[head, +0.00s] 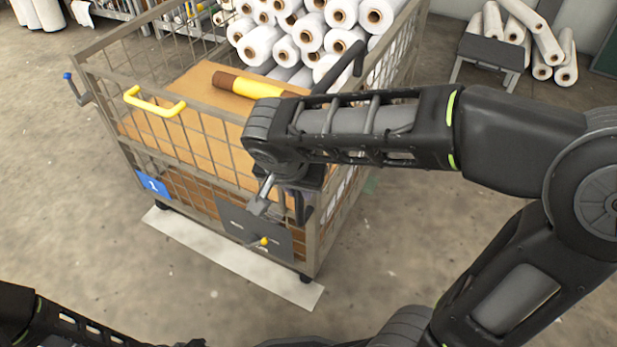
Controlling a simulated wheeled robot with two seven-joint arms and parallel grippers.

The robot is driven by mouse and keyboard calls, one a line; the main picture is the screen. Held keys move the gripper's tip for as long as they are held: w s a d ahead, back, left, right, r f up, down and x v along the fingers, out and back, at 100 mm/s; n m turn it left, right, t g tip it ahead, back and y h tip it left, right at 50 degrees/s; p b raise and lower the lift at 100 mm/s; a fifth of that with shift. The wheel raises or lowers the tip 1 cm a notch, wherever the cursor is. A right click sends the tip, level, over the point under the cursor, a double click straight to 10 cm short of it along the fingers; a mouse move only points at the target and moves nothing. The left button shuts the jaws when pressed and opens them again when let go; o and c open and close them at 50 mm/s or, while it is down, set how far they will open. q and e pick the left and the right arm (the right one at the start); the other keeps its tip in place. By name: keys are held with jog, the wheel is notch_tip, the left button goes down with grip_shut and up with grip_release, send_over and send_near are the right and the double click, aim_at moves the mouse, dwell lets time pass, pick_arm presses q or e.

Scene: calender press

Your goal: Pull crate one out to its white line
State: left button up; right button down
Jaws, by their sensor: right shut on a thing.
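Crate one (100,67) is a tan wire-mesh cage with a blue label "1" (153,184) low on its front. A yellow handle (155,104) shows on the left of its front rim. The white line (225,258) is a broad strip on the floor, running along and just under the crate's front edge; the front castors stand at or over it. My right gripper (282,205) is at the right part of the crate's front, shut on it; my wrist hides the exact grip, probably a second handle. My left forearm shows at bottom left, its gripper out of view.
A grey stool (494,52) stands back right. Floor in front is clear.

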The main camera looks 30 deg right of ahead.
jog(key=shift+s+a, duration=0.15)
jog(key=c, duration=1.3)
grip_release()
jog(key=shift+r, duration=0.15)
jog(key=p+v, duration=0.2)
jog(key=v, duration=0.5)
jog(key=shift+a+r+p, duration=0.1)
jog(key=shift+r+p, duration=0.2)
jog(key=shift+p, duration=0.05)
jog(key=shift+s, duration=0.1)
